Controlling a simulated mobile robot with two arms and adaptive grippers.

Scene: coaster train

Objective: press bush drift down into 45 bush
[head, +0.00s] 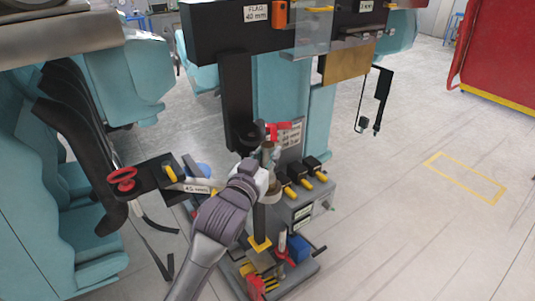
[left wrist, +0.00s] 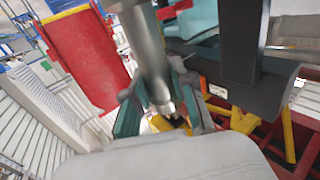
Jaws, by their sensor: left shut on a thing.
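My left gripper (head: 266,180) reaches in from below in the head view, at the dark upright post of the stand. In the left wrist view its two fingers (left wrist: 163,112) are shut on a grey metal rod, which looks like the bush drift (left wrist: 148,50). The rod runs lengthwise between the fingers, its narrower end by a yellow part. In the head view a grey cylinder, likely the same drift (head: 267,155), rises just above the gripper. A "45 mm" label (head: 197,189) is on a dark arm left of the gripper. I cannot make out the 45 bush itself. My right gripper is not in view.
A grey box with black-and-yellow pieces (head: 300,178) stands close right of the gripper. Red, yellow and blue items sit on the lower base (head: 275,275). Teal seats (head: 85,230) stand left. The right floor is mostly clear.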

